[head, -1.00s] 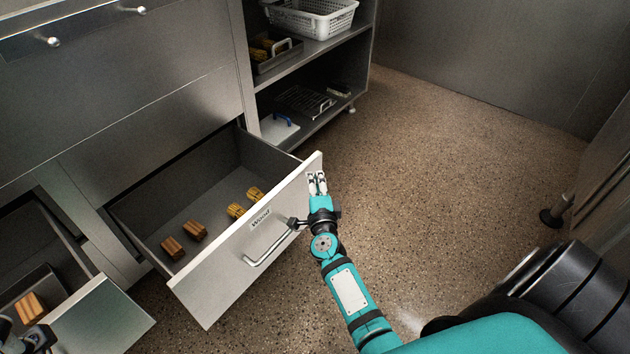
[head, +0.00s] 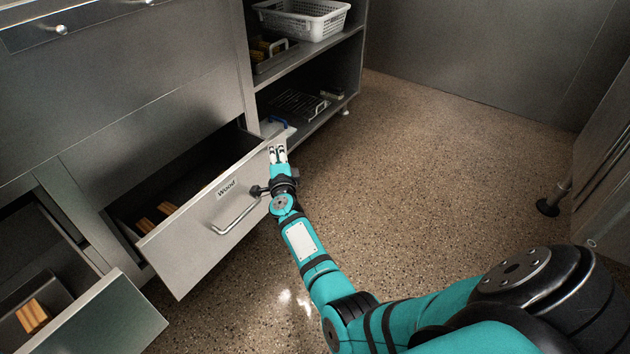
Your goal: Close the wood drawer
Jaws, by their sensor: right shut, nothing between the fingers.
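The wood drawer (head: 190,252) has a pale front with a "Wood" label and a bar handle (head: 236,216). It is partly open, and brown wooden blocks (head: 147,225) show inside. My right gripper (head: 278,150) is shut and empty, its fingers at the upper right end of the drawer front. It seems to touch the front there, but I cannot tell for sure. My left gripper is not in view.
Another drawer (head: 115,318) stands open at lower left with a wooden block (head: 33,315) in it. An open shelf unit (head: 312,66) at the back holds a white perforated basket (head: 302,20). The floor to the right is clear.

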